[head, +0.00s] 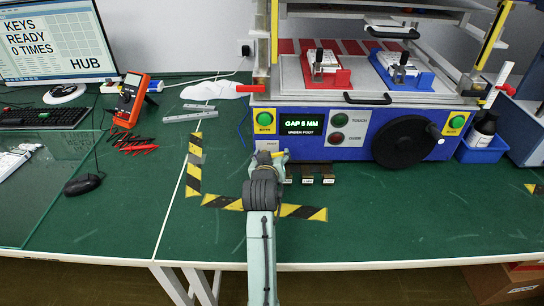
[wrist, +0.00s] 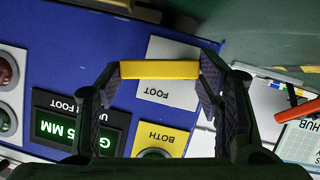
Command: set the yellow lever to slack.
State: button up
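The yellow lever (wrist: 160,69) shows in the wrist view as a bar across the gap between my fingertips, in front of a white plate marked FOOT (wrist: 168,90). My gripper (wrist: 160,70) has one finger at each end of the bar, and both fingertips appear to press against it. In the head view my gripper (head: 272,157) is low at the front left of the blue machine (head: 361,120), and a bit of yellow shows at its tip. My gripper hides most of the lever and its plate there. No slack marking is readable.
The BOTH button (head: 264,120) and TOUCH button (head: 339,120) are close by. A black handwheel (head: 404,142) is to the right. Small dark blocks (head: 307,174) lie just right of my gripper. The green table (head: 400,225) is clear in front.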

jog(key=c, duration=0.6)
jog(key=shift+o, duration=0.2)
jog(key=shift+d+f+m+y, duration=0.15)
jog(key=shift+m+y, duration=0.2)
jog(key=shift+m, duration=0.2)
jog(key=shift+d+f+m+y, duration=0.15)
jog(key=shift+m+y, duration=0.2)
jog(key=shift+m, duration=0.2)
jog(key=shift+a, duration=0.1)
jog(key=o, duration=1.2)
jog(key=shift+c, duration=0.2)
jog(key=shift+s, duration=0.1)
jog(key=v, duration=1.2)
